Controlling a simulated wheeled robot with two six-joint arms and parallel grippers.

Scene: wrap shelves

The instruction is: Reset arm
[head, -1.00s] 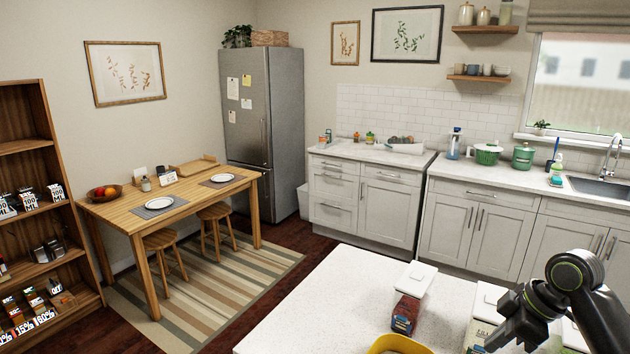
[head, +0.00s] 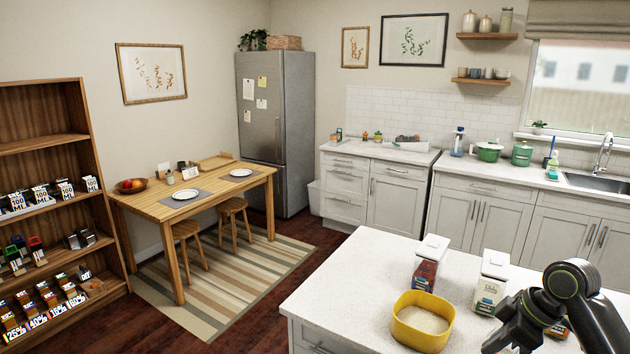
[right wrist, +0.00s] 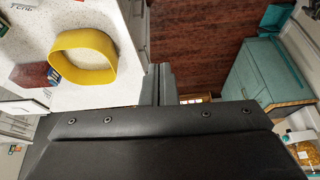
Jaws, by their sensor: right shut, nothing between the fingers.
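My right arm enters the head view at the lower right, over the white island counter (head: 345,275). My right gripper (right wrist: 160,84) shows in the right wrist view as two dark fingers close together, shut with nothing between them. It is apart from the things on the counter. My left gripper is not in either view.
On the island stand a yellow bowl-like ring (head: 421,335), a red canister (head: 427,272) and a pale canister (head: 488,293), both white-lidded. A stocked wooden shelf (head: 105,200) stands left, near a dining table (head: 215,195). Dark floor between shelf and island is open.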

